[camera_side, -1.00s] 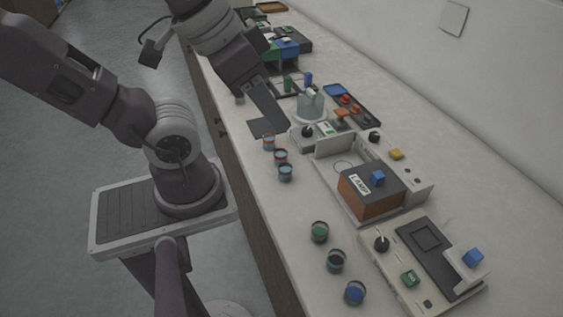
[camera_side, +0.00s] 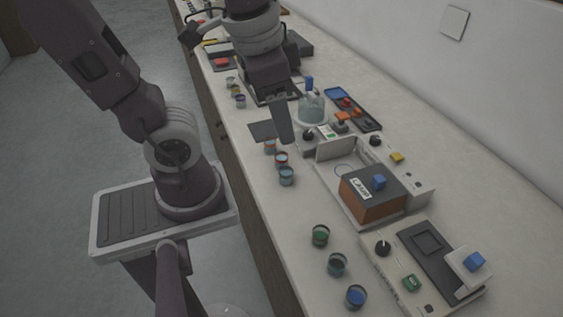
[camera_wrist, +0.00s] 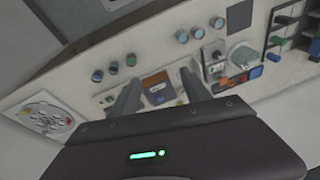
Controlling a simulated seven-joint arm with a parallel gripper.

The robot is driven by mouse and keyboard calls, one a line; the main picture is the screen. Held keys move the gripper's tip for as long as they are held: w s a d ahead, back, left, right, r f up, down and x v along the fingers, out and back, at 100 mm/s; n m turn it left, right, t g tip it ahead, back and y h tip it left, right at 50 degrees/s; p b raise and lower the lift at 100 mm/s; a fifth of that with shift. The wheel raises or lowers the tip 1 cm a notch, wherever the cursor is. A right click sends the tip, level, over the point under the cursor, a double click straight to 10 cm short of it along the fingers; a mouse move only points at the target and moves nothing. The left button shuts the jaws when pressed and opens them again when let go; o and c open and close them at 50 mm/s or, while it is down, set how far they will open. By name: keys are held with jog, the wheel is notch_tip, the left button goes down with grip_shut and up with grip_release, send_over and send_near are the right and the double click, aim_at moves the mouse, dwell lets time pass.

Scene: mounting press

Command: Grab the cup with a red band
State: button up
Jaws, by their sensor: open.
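Three cups stand in a row along the front of the counter. My gripper (camera_side: 284,134) hangs above the counter, behind and slightly right of the row in the side view. It is open and empty, both fingers apart in the wrist view (camera_wrist: 160,76).
A second row has a green cup (camera_side: 320,235), a dark-banded cup (camera_side: 337,264) and a blue cup (camera_side: 355,297). An orange block labelled LAMP (camera_side: 372,200) and a control unit (camera_side: 428,262) stand right. A glass vessel (camera_side: 311,107) stands by my gripper.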

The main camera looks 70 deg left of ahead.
jog(key=w+a+f+m+g+y, duration=0.3)
jog(key=w+f+m+g+y, duration=0.25)
jog(key=f, duration=0.25)
jog(key=m+g+y, duration=0.1)
jog(key=m+y, duration=0.5)
jog(key=m, duration=0.1)
send_near(278, 155)
jog(key=x, duration=0.9)
jog(key=shift+a, duration=0.1)
grip_shut()
